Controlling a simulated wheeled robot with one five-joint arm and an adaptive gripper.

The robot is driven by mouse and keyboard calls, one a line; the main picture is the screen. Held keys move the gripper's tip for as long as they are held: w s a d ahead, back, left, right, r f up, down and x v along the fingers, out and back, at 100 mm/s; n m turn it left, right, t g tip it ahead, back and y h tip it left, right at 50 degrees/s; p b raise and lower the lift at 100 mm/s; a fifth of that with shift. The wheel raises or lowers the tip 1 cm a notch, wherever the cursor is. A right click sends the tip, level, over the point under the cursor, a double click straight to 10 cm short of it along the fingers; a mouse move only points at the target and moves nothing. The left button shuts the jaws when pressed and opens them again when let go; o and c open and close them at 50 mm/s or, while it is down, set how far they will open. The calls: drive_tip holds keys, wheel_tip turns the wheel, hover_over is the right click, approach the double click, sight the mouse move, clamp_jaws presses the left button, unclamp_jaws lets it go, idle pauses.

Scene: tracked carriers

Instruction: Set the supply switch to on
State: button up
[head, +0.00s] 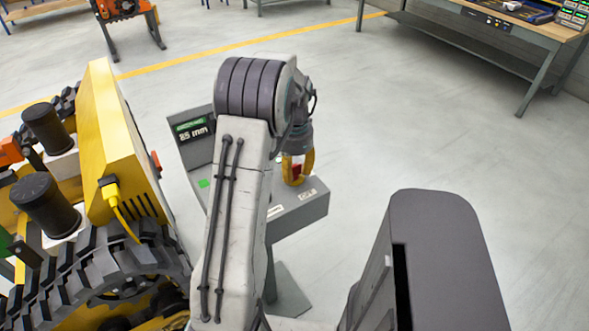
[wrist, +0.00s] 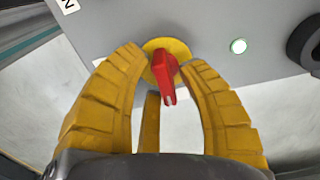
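The supply switch appears to be the red handle (wrist: 165,72) on a round yellow plate (wrist: 180,46), set in a grey console face. My gripper (wrist: 163,60) has its yellow fingers on both sides of the handle, close to it and spread apart. A third finger shows below the handle. Contact with the handle is hard to tell. In the head view my gripper (head: 297,168) is over the right part of the console (head: 305,211), with red showing between its fingers. The switch's markings are not readable.
A white label (wrist: 67,4) and a lit green lamp (wrist: 238,46) are on the console face. The console's display (head: 194,130) reads 25 mm. A yellow tracked carrier (head: 117,150) stands close at left. A workbench (head: 480,35) is at back right; open floor lies between.

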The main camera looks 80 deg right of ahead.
sight(295, 167)
drive_tip(key=shift+o, duration=0.7)
wheel_tip(295, 167, up, 12)
idle(1.0)
